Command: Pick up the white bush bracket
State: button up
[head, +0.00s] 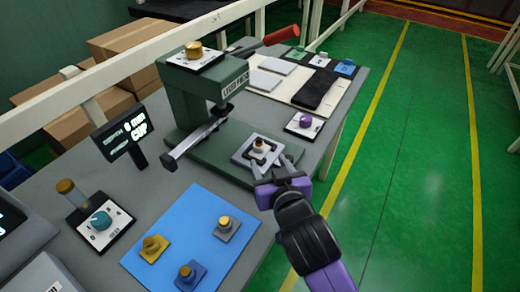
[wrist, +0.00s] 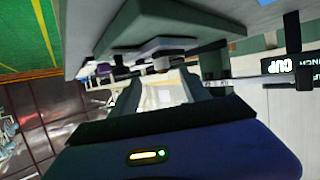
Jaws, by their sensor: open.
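A pale, whitish bracket (head: 246,154) with a copper-coloured bush on it sits on the green base of the lever press, in the head view. It looks like the white bush bracket. My gripper (head: 268,161) is open at the bracket's near side, its fingertips close to the bush. I cannot tell whether they touch it. No object shows held between the fingers.
The green lever press (head: 205,95) and its lever stand close behind my gripper. A blue mat (head: 185,215) holds yellow, blue and grey bush brackets. A purple-knobbed box (head: 305,123) sits right of the press. Green floor (head: 400,150) lies open beyond the table's right edge.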

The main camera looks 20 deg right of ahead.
aim_at(260, 146)
jog(key=shift+w+r, duration=0.15)
jog(key=shift+w, duration=0.5)
jog(key=shift+p+x, duration=0.7)
jog(key=shift+x, duration=2.85)
jog(key=shift+a+r, duration=0.1)
jog(key=shift+r, duration=0.05)
grip_shut()
